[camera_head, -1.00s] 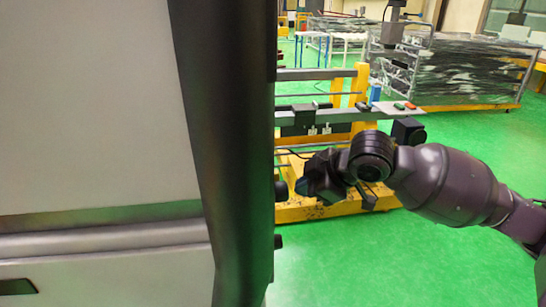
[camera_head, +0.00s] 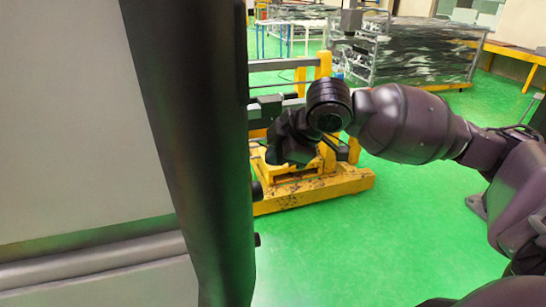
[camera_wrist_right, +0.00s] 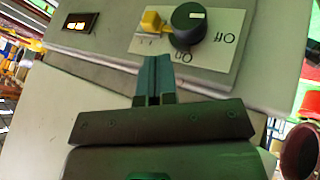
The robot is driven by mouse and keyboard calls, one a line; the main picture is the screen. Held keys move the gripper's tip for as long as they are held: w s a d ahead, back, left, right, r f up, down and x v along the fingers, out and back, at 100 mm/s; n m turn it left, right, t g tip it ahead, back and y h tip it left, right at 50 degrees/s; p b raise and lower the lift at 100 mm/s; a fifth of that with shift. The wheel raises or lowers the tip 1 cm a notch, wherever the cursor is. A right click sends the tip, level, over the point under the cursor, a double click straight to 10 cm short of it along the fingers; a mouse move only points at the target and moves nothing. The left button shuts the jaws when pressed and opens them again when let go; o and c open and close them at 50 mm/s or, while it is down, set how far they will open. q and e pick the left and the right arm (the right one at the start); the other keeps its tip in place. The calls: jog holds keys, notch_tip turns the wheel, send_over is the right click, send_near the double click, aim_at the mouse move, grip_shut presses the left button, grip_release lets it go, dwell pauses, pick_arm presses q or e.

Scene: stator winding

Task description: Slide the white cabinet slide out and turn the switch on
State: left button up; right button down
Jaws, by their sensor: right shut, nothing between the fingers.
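The white cabinet (camera_head: 70,110) fills the left of the head view, with a dark vertical edge. In the right wrist view, a black round switch knob (camera_wrist_right: 188,22) sits on a white label plate (camera_wrist_right: 225,40) with upside-down "Off" and "On" text, beside a yellow part (camera_wrist_right: 152,22). My right gripper (camera_head: 275,153) is beside the cabinet's dark edge in the head view. In the wrist view its fingers (camera_wrist_right: 154,62) are shut and empty, with their tips just below the knob and yellow part; contact cannot be told. Which part is the slide is unclear. My left gripper is not in view.
A yellow stand (camera_head: 310,190) stands behind my right gripper, with a wrapped metal rack (camera_head: 430,50) farther back. Green floor (camera_head: 390,240) is clear at centre right.

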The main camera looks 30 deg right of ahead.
aim_at(247, 178)
pick_arm(q)
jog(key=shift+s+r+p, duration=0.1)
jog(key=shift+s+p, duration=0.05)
jog(key=shift+p, duration=0.15)
pick_arm(e)
jog(key=x, duration=0.8)
jog(key=shift+w+d, duration=0.15)
jog(key=shift+w, duration=0.35)
jog(key=shift+w+d, duration=0.15)
jog(key=shift+w, duration=0.4)
